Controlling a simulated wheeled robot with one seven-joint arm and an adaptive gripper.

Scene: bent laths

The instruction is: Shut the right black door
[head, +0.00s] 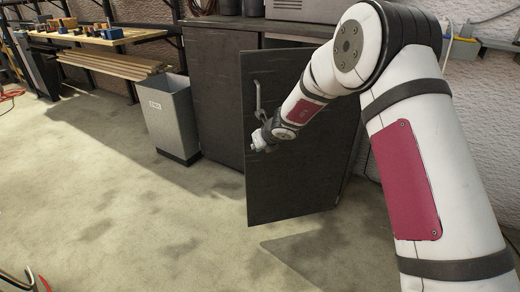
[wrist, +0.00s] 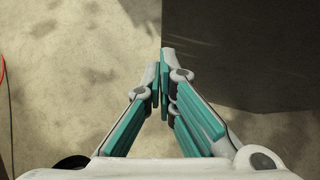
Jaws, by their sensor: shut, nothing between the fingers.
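The right black door (head: 295,190) stands open, swung out from the dark cabinet (head: 212,90). A grey bar handle (head: 258,98) is on its visible face, near the left edge. My gripper (head: 260,143) is just below the handle, close to the door's left edge. In the wrist view my gripper (wrist: 161,78) is shut with nothing in it. The dark door panel (wrist: 250,50) fills the upper right there, beside the fingertips. I cannot tell whether the fingers touch it. My forearm hides part of the door.
A grey bin (head: 172,118) stands on the floor left of the cabinet. Farther left is a rack with wooden boards (head: 110,65) and a workbench top (head: 100,37).

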